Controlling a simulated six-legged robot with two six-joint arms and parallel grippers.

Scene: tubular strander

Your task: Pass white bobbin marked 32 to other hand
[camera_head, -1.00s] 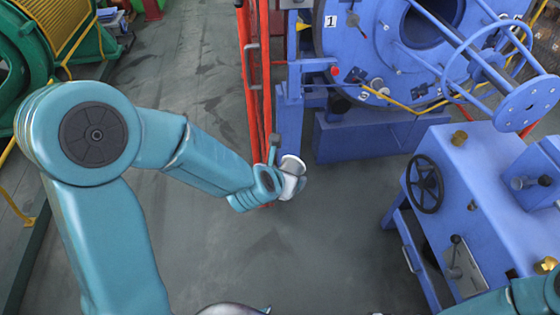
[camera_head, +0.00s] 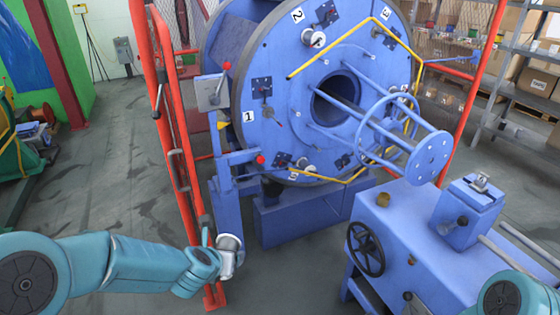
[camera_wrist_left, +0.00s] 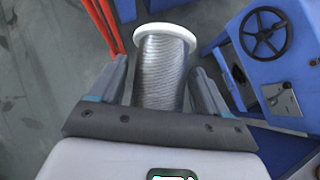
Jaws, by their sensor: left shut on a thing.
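A bobbin with a white flange (camera_wrist_left: 166,32) and silver wire wound on it (camera_wrist_left: 160,75) stands between the jaws of my left gripper (camera_wrist_left: 161,84) in the left wrist view. One finger lies on each side of it, shut on it. In the head view the pale bobbin (camera_head: 229,258) is at the end of my left arm, held clear in front of the machine. My left gripper (camera_head: 212,254) is partly hidden there. No number is readable on the bobbin. My right arm shows only at the lower right corner of the head view; its gripper is out of view.
A blue strander disc (camera_head: 330,153) with numbered stations stands behind. A red frame (camera_head: 177,130) rises just behind my left gripper. A blue bench (camera_head: 400,225) with a black handwheel (camera_head: 365,249) is at the right. Grey floor (camera_head: 110,180) is free at the left.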

